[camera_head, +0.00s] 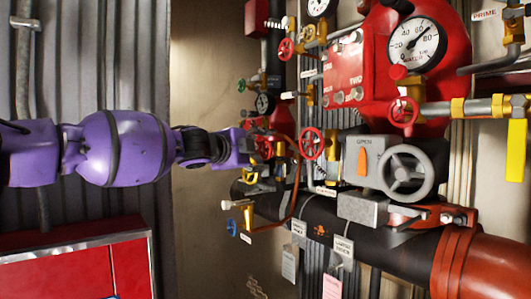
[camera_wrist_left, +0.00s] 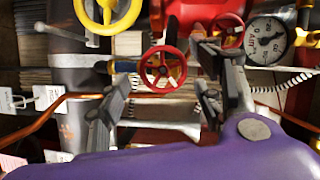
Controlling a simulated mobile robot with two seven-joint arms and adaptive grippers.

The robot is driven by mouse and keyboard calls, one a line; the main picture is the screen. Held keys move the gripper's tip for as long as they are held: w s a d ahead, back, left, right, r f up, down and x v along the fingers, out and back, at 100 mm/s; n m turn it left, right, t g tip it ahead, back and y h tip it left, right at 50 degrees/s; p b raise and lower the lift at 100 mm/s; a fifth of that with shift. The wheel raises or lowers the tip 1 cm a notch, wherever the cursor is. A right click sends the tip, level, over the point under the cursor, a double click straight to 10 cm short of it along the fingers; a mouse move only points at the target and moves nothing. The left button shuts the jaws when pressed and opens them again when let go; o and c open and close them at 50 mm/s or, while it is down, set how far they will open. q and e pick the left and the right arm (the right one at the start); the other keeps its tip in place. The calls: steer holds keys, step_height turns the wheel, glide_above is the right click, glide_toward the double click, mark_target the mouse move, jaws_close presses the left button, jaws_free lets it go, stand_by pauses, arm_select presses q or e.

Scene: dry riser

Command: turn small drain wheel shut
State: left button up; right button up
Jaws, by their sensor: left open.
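A small red handwheel (camera_wrist_left: 162,69) with spokes shows in the left wrist view, between and beyond the fingertips of my left gripper (camera_wrist_left: 163,84). The fingers stand apart on either side of it, and I see no contact. In the head view, my left gripper (camera_head: 268,148) reaches in from the left to the valve cluster. A small red wheel (camera_head: 312,143) stands just right of it; I cannot tell if it is the same wheel. No readable label marks the drain wheel. My right gripper is out of view.
A large grey handwheel (camera_head: 406,172) and a red gauge housing (camera_head: 368,58) stand to the right. A blue wheel (camera_head: 231,227) sits below the gripper. A yellow wheel (camera_wrist_left: 107,12) and a copper pipe (camera_wrist_left: 60,98) crowd the left wrist view.

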mark_target(263, 153)
arm_select(q)
steer(key=shift+x, duration=1.85)
steer(key=shift+c, duration=0.3)
steer(key=c, duration=1)
steer(key=shift+w+f+m, duration=0.1)
steer(key=shift+f+m, duration=0.25)
steer(key=shift+m, duration=0.15)
steer(key=shift+c, duration=0.2)
steer(key=shift+r+m+t+h, duration=0.1)
steer(key=shift+m+t+h, duration=0.55)
steer(key=shift+m, duration=1.15)
steer(key=shift+c, duration=0.2)
steer(key=o, duration=1.1)
steer(key=shift+o, duration=0.2)
steer(key=shift+r, duration=0.1)
